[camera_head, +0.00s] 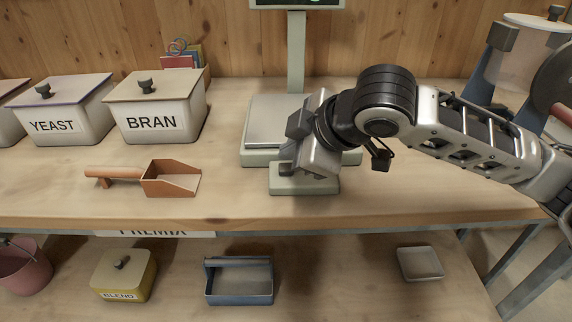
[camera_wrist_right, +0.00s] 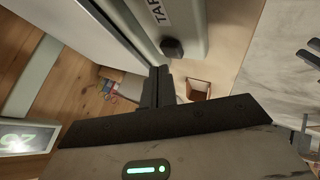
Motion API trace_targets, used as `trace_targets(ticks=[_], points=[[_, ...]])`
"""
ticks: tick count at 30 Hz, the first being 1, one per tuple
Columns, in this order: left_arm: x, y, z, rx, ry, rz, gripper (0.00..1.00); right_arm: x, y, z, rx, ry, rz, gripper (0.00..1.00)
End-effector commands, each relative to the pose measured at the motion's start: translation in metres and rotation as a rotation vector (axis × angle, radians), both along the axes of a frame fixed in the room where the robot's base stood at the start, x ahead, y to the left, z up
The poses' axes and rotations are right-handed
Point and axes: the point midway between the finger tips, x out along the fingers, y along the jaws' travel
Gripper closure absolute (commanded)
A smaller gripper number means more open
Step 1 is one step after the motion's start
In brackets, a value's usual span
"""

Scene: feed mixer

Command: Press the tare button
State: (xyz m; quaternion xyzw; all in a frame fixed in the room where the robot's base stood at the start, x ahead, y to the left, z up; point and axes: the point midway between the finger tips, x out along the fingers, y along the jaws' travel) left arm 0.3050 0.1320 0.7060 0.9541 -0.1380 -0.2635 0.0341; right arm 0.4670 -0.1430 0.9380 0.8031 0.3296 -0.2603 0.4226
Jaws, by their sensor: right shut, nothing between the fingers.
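The pale green scale (camera_head: 258,157) stands on the bench with a metal pan on top. A low console (camera_head: 305,186) juts from its front, partly covered by my right gripper. The tare button, a dark knob (camera_wrist_right: 172,48), shows in the right wrist view beside a partly cut-off label (camera_wrist_right: 160,12) reading "TAR". In the head view it seems to be the dark spot (camera_head: 286,169) at the console's left end. My right gripper (camera_head: 296,125) is shut and empty, over the console; its fingertips (camera_wrist_right: 160,72) appear close to the button. Contact cannot be told. My left gripper is out of view.
An orange scoop (camera_head: 170,178) lies left of the scale. The BRAN bin (camera_head: 160,110) and YEAST bin (camera_head: 70,115) stand behind it. The scale's display post (camera_head: 296,50) rises at the back. A lower shelf holds a blue tray (camera_head: 240,290) and a BLEND tin (camera_head: 124,275).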

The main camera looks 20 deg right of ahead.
Motion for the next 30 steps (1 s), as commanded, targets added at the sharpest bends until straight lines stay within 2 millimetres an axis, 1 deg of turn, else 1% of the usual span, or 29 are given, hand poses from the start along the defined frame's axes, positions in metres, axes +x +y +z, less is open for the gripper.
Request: trace_targets(ticks=[5, 12, 30], points=[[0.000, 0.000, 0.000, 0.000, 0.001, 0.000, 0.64, 0.000, 0.000, -0.001, -0.001, 0.001, 0.000, 1.00], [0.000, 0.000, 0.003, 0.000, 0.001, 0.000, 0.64, 0.000, 0.000, -0.008, 0.000, 0.001, 0.001, 1.00], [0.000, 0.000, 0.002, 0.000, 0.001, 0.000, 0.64, 0.000, 0.000, -0.011, 0.000, 0.000, 0.000, 1.00]])
